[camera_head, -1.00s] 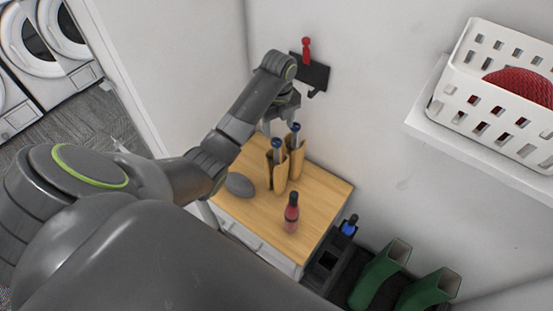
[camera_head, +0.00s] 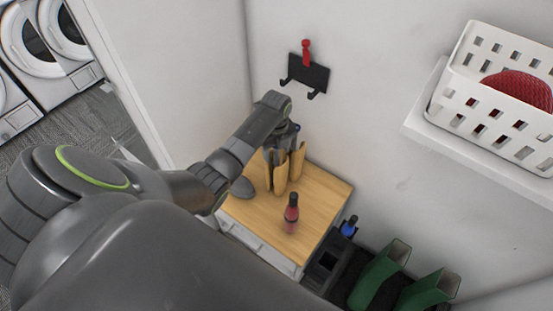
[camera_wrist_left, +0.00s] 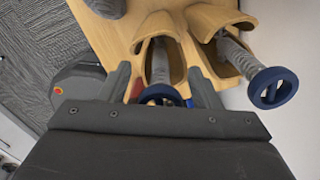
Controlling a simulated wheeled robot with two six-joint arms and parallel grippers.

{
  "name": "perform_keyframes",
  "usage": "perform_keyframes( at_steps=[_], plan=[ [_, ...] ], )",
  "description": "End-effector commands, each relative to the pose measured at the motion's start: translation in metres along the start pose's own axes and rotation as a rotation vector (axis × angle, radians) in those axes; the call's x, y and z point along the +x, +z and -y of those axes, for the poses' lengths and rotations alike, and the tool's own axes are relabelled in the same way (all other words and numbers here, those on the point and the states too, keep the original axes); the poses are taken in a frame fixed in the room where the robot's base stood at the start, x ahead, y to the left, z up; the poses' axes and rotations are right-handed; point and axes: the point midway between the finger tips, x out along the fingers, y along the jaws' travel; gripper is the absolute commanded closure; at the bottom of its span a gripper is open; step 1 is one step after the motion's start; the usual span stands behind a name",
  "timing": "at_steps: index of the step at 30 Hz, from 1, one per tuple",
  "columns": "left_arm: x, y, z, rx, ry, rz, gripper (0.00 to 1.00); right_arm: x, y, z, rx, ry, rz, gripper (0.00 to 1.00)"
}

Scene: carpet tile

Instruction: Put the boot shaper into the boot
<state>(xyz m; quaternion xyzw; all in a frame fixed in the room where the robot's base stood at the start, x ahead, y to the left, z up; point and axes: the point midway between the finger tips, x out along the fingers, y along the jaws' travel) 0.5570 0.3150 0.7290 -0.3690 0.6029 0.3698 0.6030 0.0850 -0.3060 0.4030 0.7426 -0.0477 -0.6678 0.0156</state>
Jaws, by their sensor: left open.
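Two tan boots (camera_head: 281,176) (camera_head: 298,161) stand side by side on the wooden cabinet top (camera_head: 324,196). In the left wrist view, each tan boot (camera_wrist_left: 150,30) (camera_wrist_left: 215,22) has a grey boot shaper with a blue ring handle in its opening. One shaper's handle (camera_wrist_left: 160,94) lies between the fingertips of my left gripper (camera_wrist_left: 160,82). The other shaper's handle (camera_wrist_left: 273,88) sticks out to the right of the fingers. My left gripper (camera_head: 280,150) is open over the boots in the head view and hides much of the shapers there. My right gripper is out of view.
A red bottle (camera_head: 291,214) and a grey rounded object (camera_head: 242,187) stand on the cabinet near the boots. Green boots (camera_head: 378,274) and a blue-topped item (camera_head: 349,226) are low at the right. A black wall hook rack (camera_head: 308,74) is behind; a white basket (camera_head: 490,95) sits on a shelf.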

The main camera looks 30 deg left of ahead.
Motion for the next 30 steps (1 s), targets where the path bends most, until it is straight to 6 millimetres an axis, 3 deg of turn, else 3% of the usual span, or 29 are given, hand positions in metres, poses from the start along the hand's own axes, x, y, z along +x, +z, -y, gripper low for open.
perform_keyframes(
  at_steps=[4, 17, 30],
  plan=[
    [-0.0002, -0.0001, 0.0001, 0.0, 0.0, 0.0, 0.45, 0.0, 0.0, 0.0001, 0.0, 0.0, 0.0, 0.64],
    [-0.0005, -0.0001, 0.0001, 0.0, 0.0, 0.0, 1.0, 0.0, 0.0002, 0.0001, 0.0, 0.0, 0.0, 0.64],
    [-0.0082, 0.0006, 0.0013, 0.001, -0.004, 0.002, 1.0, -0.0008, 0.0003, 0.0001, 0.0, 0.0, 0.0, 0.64]
  ],
)
